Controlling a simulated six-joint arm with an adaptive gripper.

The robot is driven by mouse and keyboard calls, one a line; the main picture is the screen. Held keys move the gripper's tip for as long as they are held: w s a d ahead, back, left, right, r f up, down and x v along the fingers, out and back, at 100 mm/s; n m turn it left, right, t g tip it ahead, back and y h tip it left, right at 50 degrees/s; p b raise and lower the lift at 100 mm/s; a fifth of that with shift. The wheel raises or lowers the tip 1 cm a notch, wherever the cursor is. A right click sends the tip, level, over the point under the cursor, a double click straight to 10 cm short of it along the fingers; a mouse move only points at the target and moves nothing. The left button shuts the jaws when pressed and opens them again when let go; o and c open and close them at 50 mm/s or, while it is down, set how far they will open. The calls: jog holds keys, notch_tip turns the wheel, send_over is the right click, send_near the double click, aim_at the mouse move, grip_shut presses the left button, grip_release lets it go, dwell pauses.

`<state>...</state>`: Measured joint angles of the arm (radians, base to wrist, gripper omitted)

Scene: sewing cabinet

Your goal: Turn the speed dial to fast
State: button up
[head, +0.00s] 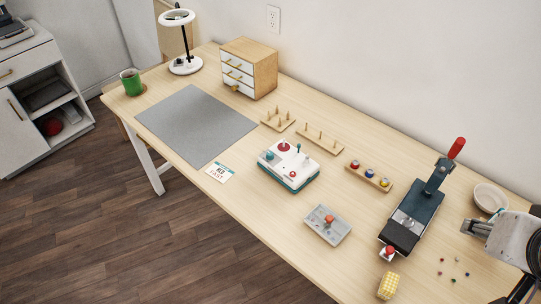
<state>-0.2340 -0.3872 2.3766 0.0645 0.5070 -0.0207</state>
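A white box with a teal base (289,170) stands mid-table, with a round red knob (284,146) at its back and a smaller red knob (292,174) near its front. Short levers also rise from it. No markings on it are readable, so I cannot tell which knob is the speed dial or where it points. My gripper (470,229) is at the far right, well away from the box. Its fingertips are too small to judge.
A grey tray with an orange-red knob (329,219) lies in front of the box. Peg racks (320,139) and a spool rack (369,175) stand behind. A dark press with a red handle (420,212), a bowl (490,197) and a yellow block (388,285) are at right. A grey mat (195,122) lies left.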

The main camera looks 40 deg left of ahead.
jog(key=w+a+f+n+y, duration=0.1)
jog(key=w+a+f, duration=0.25)
jog(key=a, duration=0.55)
jog(key=w+a+f+n+t+y, duration=0.1)
jog(key=w+a+f+y, duration=0.1)
jog(key=w+a, duration=0.5)
jog(key=w+a+f+n+y, duration=0.1)
jog(key=w+a+f+n, duration=0.15)
jog(key=a, duration=0.75)
jog(key=n+t+y, duration=0.1)
jog(key=n+y, duration=0.2)
jog(key=y, duration=0.1)
send_near(270, 154)
jog(key=shift+w+a+f+m, duration=0.15)
jog(key=shift+w+a+m, duration=0.05)
jog(key=shift+a+m, duration=0.1)
jog(key=shift+x, duration=3.9)
